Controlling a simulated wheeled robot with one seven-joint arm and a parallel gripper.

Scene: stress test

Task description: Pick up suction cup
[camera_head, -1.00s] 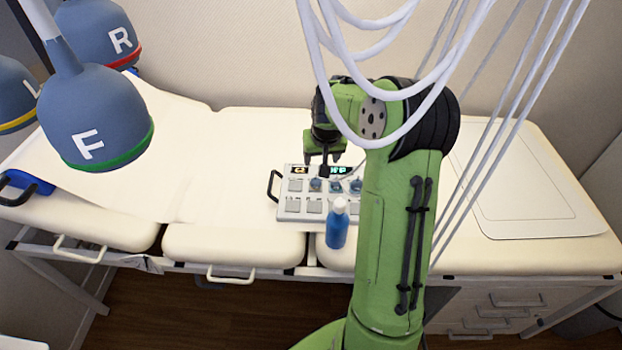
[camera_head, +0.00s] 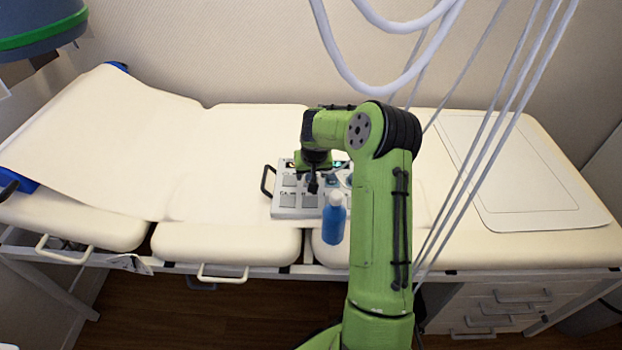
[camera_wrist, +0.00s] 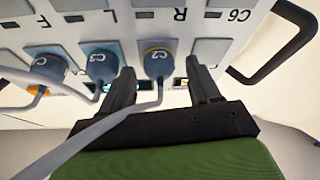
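In the wrist view, several small blue-grey suction cups sit on a pale panel (camera_wrist: 222,48). The cup marked C2 (camera_wrist: 158,66) has a yellow band and lies in the gap between my fingertips. Another cup (camera_wrist: 47,68) is farther left. My gripper (camera_wrist: 160,72) is open, with no clear contact on C2. In the head view, my gripper (camera_head: 313,186) is over the panel (camera_head: 284,211), and the arm hides much of the cups there.
A blue bottle (camera_head: 333,222) stands close in front of the panel. The panel has a black handle (camera_head: 267,181). White tubes (camera_head: 392,72) hang on the right. A large grey-blue cup with a green band (camera_head: 45,30) hangs top left. The cream couch (camera_head: 120,150) is clear leftward.

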